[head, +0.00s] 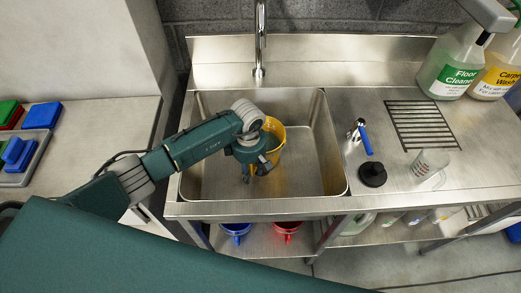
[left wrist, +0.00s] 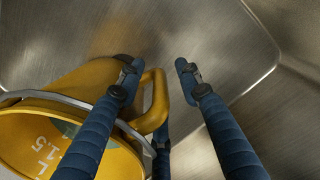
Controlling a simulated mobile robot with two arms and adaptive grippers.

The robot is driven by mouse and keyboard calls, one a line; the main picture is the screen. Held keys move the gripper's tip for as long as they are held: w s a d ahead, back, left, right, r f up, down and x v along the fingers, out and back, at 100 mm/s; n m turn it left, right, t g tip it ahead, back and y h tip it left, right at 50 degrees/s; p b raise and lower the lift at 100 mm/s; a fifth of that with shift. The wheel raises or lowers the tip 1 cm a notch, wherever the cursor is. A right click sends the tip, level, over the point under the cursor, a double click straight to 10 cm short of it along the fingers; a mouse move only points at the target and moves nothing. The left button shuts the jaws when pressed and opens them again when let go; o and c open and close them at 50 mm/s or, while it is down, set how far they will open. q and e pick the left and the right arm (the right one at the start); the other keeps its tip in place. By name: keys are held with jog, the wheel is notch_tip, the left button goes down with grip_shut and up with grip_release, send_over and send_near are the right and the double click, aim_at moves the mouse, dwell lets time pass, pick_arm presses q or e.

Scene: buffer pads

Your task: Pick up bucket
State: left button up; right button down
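The yellow bucket (head: 275,130) stands in the steel sink, partly hidden behind my left gripper (head: 256,174). The fingers are spread, with a clear gap between the handle and the right finger. The left finger overlaps the bucket in the picture; I cannot tell whether it touches. My right gripper is not in view.
The sink (head: 333,155) walls surround the bucket, with a tap (head: 260,45) behind. A blue (head: 236,230) and a red container (head: 287,228) sit below.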

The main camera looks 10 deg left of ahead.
pick_arm(q)
grip_shut()
jog(key=shift+w+r, duration=0.15)
jog(key=shift+w, duration=0.1)
jog(key=shift+r, duration=0.2)
